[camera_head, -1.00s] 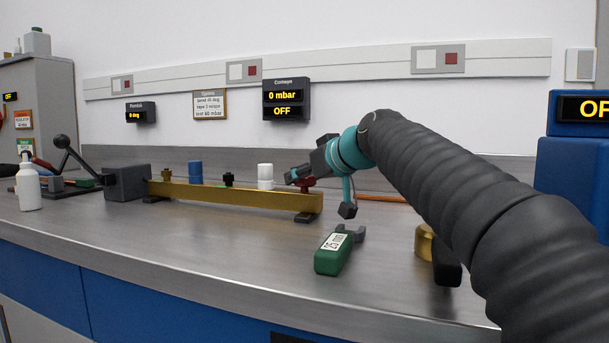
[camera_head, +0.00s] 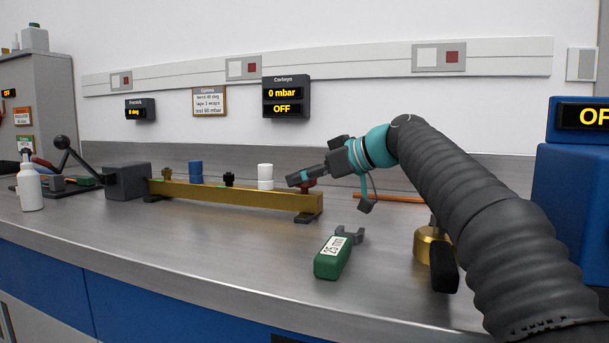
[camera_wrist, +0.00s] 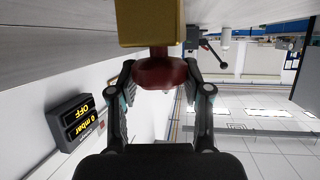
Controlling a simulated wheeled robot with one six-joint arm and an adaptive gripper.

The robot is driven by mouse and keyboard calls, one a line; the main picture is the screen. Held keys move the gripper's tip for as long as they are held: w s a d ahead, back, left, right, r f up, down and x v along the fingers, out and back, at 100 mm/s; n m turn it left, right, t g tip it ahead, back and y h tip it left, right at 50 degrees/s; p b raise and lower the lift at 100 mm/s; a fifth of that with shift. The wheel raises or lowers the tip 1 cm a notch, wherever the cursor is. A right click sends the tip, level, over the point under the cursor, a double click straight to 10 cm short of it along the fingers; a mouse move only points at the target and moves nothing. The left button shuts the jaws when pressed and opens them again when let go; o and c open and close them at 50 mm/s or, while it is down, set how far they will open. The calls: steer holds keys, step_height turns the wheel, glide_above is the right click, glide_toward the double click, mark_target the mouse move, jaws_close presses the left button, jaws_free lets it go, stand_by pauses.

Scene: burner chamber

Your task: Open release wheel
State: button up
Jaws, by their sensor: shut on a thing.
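The red release wheel (camera_head: 307,186) sits at the right end of a brass bar (camera_head: 235,195) on the bench. In the wrist view the red wheel (camera_wrist: 160,74) sits on a short stem from the brass block (camera_wrist: 150,25). My gripper (camera_head: 297,178) reaches it from the right, its fingers at the wheel. In the wrist view the gripper (camera_wrist: 159,84) has one finger on each side of the wheel and is shut on it. The fingers hide part of the wheel in the head view.
A green 25 mm tool (camera_head: 332,257) lies on the bench in front. A brass and black item (camera_head: 432,247) stands beside my arm. The Conteyn display (camera_head: 285,97) reads 0 mbar, OFF. Blue (camera_head: 195,172) and white (camera_head: 265,176) caps stand along the bar. The front bench is mostly clear.

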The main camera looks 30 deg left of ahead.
steer(key=o, duration=1.2)
steer(key=shift+f, duration=0.1)
